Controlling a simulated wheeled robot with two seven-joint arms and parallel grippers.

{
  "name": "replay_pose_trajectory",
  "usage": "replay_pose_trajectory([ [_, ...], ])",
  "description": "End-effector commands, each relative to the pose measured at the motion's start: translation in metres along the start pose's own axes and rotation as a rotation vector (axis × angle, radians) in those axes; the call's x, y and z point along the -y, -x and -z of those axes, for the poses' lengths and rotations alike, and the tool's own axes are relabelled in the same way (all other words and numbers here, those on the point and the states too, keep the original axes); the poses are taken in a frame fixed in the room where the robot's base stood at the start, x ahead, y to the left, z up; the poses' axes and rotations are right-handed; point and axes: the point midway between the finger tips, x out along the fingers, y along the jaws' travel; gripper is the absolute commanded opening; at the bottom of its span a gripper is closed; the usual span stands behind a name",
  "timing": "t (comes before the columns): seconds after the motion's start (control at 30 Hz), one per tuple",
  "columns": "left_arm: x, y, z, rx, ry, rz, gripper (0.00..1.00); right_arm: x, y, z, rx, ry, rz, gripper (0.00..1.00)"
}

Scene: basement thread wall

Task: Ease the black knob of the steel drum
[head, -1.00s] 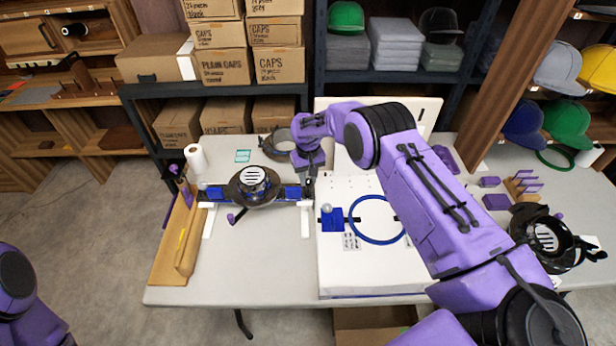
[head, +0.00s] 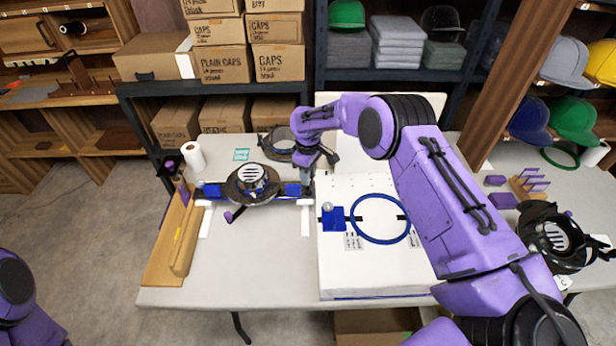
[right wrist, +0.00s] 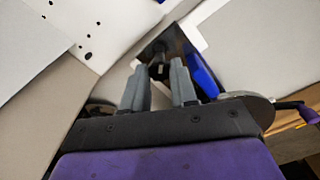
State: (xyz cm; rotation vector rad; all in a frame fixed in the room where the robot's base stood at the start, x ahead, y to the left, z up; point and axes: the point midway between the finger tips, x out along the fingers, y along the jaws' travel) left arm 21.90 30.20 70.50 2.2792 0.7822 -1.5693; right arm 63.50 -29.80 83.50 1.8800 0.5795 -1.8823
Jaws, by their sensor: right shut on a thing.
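The steel drum (head: 252,183), a dark round body with a white-striped top, sits across a bar with blue blocks on the white table, left of the white board. My right gripper (head: 307,187) reaches down at the right end of that bar. In the right wrist view, its two grey fingers (right wrist: 160,72) are on either side of the black knob (right wrist: 158,69), which shows against a dark plate beside a blue part. The gripper is shut on the knob. In the head view the knob is hidden by the gripper. My left gripper is out of view.
The white board (head: 340,265) with a blue ring (head: 381,240) lies right of the gripper. A paper roll (head: 194,157) and a wooden rail (head: 175,235) stand at the left. A dark ring-shaped part (head: 277,148) lies behind. The table front is clear.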

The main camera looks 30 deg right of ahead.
Motion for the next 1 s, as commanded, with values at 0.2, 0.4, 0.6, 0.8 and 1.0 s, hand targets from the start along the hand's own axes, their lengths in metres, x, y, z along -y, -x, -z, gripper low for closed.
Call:
replay_pose_trajectory([
  [0.2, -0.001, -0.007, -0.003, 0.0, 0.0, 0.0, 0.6, -0.001, 0.0, 0.0, -0.001, 0.202, -0.002, 0.0],
  [0.4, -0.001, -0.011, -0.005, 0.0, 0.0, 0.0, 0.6, -0.001, 0.0, 0.0, -0.001, 0.386, -0.003, 0.0],
  [0.6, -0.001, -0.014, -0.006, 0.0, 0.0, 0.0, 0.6, -0.002, 0.001, 0.0, -0.001, 0.546, -0.003, 0.0],
  [0.8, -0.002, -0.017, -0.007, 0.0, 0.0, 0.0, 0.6, -0.001, 0.001, 0.0, -0.001, 0.664, -0.003, 0.0],
  [1.0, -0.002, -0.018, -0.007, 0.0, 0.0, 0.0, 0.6, -0.002, 0.001, -0.001, 0.001, 0.736, -0.003, 0.0],
])
